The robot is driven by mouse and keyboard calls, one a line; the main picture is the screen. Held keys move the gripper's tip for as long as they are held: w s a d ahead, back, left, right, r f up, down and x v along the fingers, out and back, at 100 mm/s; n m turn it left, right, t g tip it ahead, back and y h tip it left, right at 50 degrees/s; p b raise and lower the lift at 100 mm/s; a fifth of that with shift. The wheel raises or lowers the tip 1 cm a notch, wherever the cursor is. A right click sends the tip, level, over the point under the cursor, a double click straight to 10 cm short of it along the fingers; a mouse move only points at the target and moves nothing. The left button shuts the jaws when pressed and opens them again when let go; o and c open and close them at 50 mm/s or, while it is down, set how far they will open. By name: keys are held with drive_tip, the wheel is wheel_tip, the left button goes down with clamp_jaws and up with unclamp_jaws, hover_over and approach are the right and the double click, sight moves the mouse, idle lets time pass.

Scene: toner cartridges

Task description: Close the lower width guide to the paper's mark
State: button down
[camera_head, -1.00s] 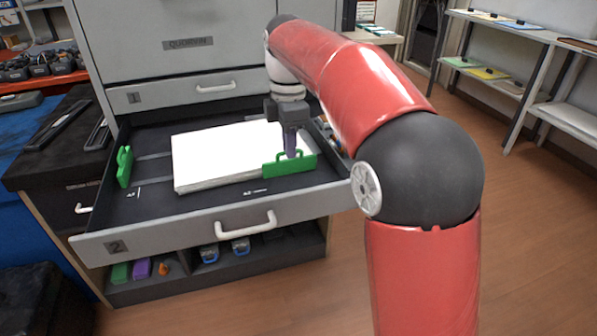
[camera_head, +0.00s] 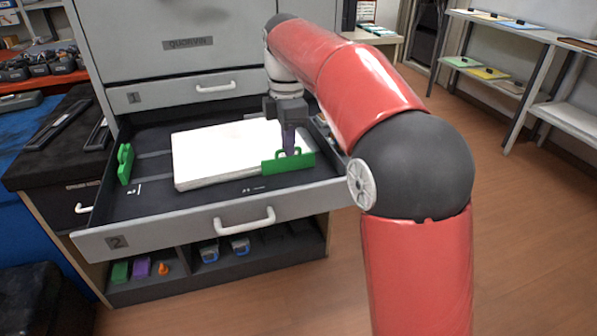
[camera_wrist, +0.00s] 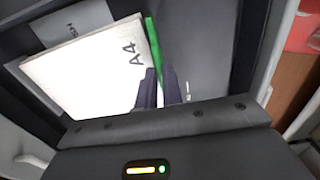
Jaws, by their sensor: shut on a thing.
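A white paper stack (camera_head: 215,150) lies in the open drawer (camera_head: 160,228) marked 2, and its top reads A4 in the wrist view (camera_wrist: 85,75). The lower width guide, a green plate with a loop handle (camera_head: 285,163), stands upright at the stack's near right edge. In the wrist view the guide (camera_wrist: 154,42) runs along the paper's edge; I cannot tell whether they touch. My gripper (camera_head: 290,150) points down and is shut on the guide's handle. Its dark fingers (camera_wrist: 159,85) hide part of the guide. Another green guide (camera_head: 125,165) stands at the drawer's left side, apart from the paper.
White marks (camera_head: 253,190) show on the drawer floor in front of the stack, too small to read. A white handle (camera_head: 245,220) sticks out of the drawer front. A dark counter (camera_head: 45,150) stands to the left. A shelf with cartridges (camera_head: 238,246) is below.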

drive_tip(key=shift+w+a, duration=0.1)
drive_tip(key=shift+w, duration=0.25)
idle(0.4)
drive_tip(key=c, duration=1.7)
unclamp_jaws()
drive_tip(key=shift+r, duration=3.5)
drive_tip(key=shift+s, duration=0.1)
